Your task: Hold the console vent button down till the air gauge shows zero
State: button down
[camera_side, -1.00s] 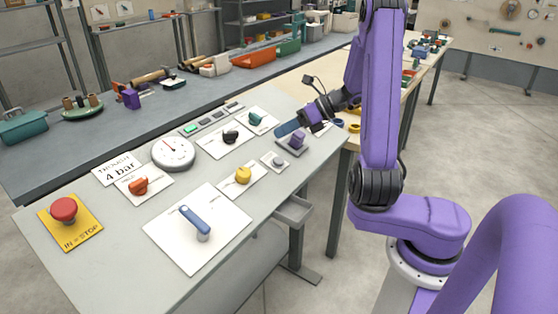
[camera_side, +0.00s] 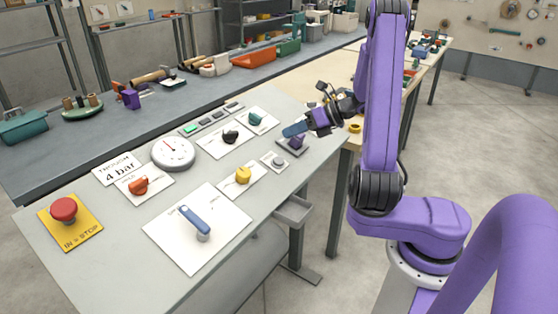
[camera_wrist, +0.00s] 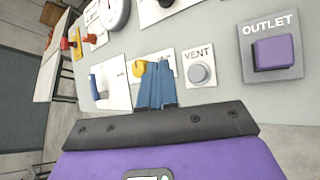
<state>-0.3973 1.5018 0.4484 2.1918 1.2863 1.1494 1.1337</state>
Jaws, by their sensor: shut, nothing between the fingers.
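The vent button (camera_wrist: 200,74) is a round grey button on a white plate marked VENT; in the side view the button (camera_side: 279,161) sits near the console's right edge. Nothing touches it and it looks raised. The air gauge (camera_side: 173,151) is a round white dial further left; its needle points up and left, but its numbers are too small to read. The dial is partly cut off in the wrist view (camera_wrist: 115,12). My gripper (camera_side: 286,132) has blue fingers, shut and empty, above the console by the purple outlet button. In the wrist view the fingers (camera_wrist: 157,66) appear left of the vent button.
The purple outlet button (camera_wrist: 273,52) is close to the vent button. A yellow knob (camera_side: 243,175), a blue lever (camera_side: 195,220), an orange knob (camera_side: 138,186) and a red stop button (camera_side: 64,209) stand on the console. A card reads 4 bar (camera_side: 119,168).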

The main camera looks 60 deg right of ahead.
aim_at(279, 161)
jog(key=shift+w+f, duration=0.35)
jog(key=shift+f, duration=0.8)
jog(key=shift+w+f, duration=0.4)
jog(key=shift+f, duration=0.8)
jog(key=shift+w+f, duration=0.35)
jog(key=shift+f, duration=0.8)
jog(key=shift+f, duration=0.1)
jog(key=shift+w+f, duration=0.15)
jog(key=shift+f, duration=0.15)
